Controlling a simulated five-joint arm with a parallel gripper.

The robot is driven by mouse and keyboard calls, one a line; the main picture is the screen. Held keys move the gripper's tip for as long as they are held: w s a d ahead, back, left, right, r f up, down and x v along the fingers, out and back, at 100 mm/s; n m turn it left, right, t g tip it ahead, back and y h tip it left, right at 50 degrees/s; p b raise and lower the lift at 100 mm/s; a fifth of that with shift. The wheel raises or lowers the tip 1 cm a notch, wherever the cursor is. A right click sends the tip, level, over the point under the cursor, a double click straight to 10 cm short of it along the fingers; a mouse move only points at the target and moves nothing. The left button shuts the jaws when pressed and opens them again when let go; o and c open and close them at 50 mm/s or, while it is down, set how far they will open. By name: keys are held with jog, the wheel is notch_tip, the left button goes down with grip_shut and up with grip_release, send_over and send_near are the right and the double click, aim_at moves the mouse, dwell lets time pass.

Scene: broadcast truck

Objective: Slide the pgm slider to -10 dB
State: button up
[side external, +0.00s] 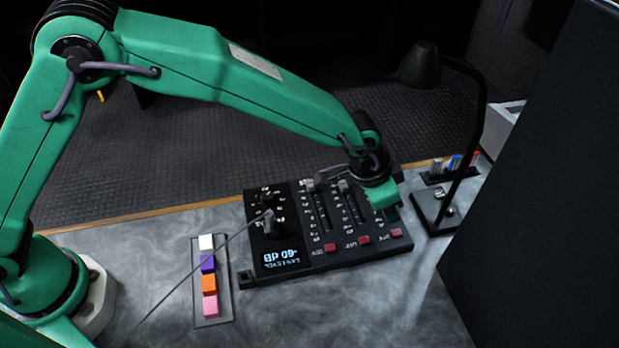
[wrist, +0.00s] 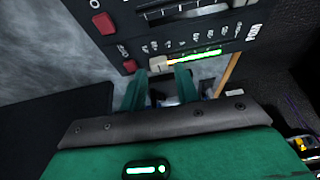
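The mixer panel (side external: 322,262) lies on the grey desk. In the wrist view the slider at the panel's edge has a pale cap (wrist: 158,62) at the end of its slot nearest a red button (wrist: 130,66). In the side view my gripper (side external: 383,192) hides this slider. The display (side external: 282,256) seems to read -60 dB, upside down.
Two other sliders, with caps near the panel's far edge, stand left of my gripper. A strip of coloured blocks (side external: 208,284) lies to the left. A black lamp (side external: 434,212) stands close on the right.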

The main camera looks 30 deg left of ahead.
jog(key=shift+x, duration=0.9)
jog(key=shift+c, duration=0.2)
grip_shut()
jog(key=shift+w+a, duration=1.9)
jog(key=shift+w, duration=0.05)
jog(key=shift+o, duration=0.2)
grip_release()
jog(key=shift+s+r, duration=0.1)
jog(key=shift+r, duration=0.05)
